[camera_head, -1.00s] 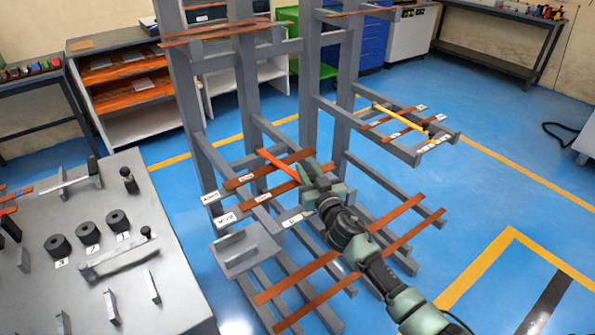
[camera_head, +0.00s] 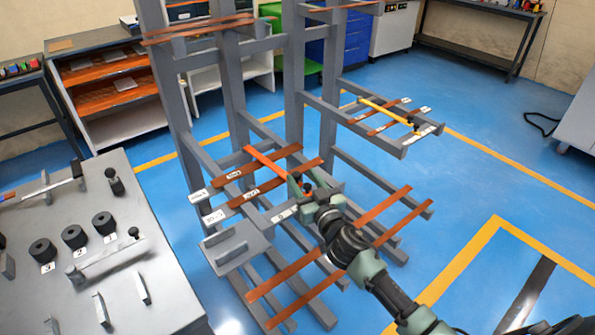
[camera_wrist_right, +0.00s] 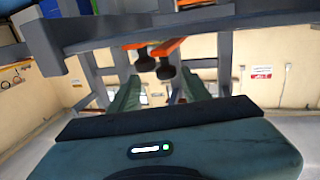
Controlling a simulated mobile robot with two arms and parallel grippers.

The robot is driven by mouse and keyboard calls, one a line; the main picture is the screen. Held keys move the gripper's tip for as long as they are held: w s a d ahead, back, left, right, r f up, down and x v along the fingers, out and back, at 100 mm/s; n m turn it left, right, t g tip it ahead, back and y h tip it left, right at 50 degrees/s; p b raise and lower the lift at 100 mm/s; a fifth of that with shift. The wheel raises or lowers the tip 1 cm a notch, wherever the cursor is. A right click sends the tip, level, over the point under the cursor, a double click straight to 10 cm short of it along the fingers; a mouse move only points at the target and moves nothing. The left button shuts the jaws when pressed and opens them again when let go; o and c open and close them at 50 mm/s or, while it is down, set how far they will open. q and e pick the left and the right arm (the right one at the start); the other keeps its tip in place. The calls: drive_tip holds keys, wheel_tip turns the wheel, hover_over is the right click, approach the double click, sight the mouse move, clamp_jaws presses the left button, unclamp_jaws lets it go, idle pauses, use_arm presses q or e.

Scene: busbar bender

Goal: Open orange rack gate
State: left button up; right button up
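The orange gate (camera_head: 268,164) is a thin bar on the middle level of the grey rack, running from an upright towards the front right. Its near end is at my right gripper (camera_head: 308,191), with a dark knob beside the fingers. In the right wrist view the gate's orange end (camera_wrist_right: 168,46) and black knobs (camera_wrist_right: 166,70) show beyond and between the two green fingers (camera_wrist_right: 160,92). The fingers stand apart, and I see no contact with the knobs. My left gripper is not in view.
Copper bars (camera_head: 262,190) lie across the rack's middle level, with more on the lower arms. A yellow gate (camera_head: 384,110) is on the right rack arm. A grey workbench (camera_head: 110,260) with black rollers stands at left. Blue floor at right is open.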

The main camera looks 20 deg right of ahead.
drive_tip(key=shift+s, duration=0.8)
drive_tip(key=s, duration=0.9)
drive_tip(key=shift+a, duration=0.25)
drive_tip(key=shift+p, duration=0.3)
idle(0.3)
